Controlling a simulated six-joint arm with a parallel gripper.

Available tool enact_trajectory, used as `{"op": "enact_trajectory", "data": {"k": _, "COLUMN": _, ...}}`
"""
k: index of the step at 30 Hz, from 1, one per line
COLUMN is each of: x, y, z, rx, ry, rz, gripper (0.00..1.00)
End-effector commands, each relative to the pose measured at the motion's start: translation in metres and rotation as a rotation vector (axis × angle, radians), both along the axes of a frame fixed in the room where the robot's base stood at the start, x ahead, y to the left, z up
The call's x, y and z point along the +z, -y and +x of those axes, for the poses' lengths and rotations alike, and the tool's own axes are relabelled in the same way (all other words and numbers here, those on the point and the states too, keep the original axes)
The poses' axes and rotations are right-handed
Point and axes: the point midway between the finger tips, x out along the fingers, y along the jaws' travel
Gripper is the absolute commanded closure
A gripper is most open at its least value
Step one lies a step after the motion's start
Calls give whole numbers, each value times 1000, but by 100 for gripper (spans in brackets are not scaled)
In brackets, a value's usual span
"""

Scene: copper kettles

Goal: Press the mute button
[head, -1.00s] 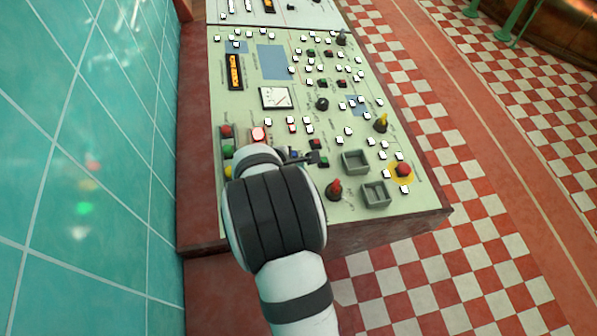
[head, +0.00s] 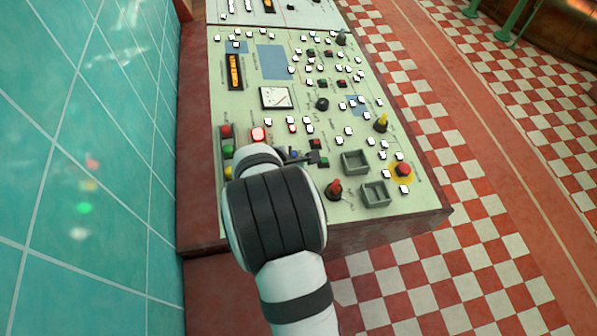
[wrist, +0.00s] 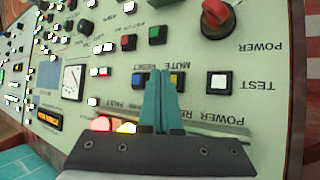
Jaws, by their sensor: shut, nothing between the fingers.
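A label reading MUTE shows upside down on the pale panel in the wrist view. Close to it are a blue button (wrist: 138,79) and a yellow button (wrist: 177,80), one on each side of my fingers; I cannot tell for certain which the label names. A white button (wrist: 218,82) lies farther right, beside the TEST label. My gripper (wrist: 160,74) is shut and empty, its teal fingers hiding part of the yellow button and the panel between. I cannot tell if the tips touch. In the head view my gripper (head: 308,160) is low over the panel's near part.
Red (wrist: 128,43) and green (wrist: 157,35) buttons and a red knob (wrist: 215,15) lie beyond the fingertips. Grey boxes (head: 355,162) stand on the panel, right of my gripper. A tiled wall (head: 80,150) is at left.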

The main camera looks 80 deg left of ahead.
Motion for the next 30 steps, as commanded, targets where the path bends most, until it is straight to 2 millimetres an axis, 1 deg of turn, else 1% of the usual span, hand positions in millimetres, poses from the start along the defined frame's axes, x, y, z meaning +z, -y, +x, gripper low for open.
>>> {"op": "enact_trajectory", "data": {"k": 20, "x": 0, "y": 0, "z": 0, "rx": 0, "ry": 0, "rz": 0, "gripper": 100}}
{"op": "enact_trajectory", "data": {"k": 30, "x": -9, "y": 0, "z": -2, "rx": 0, "ry": 0, "rz": 0, "gripper": 100}}
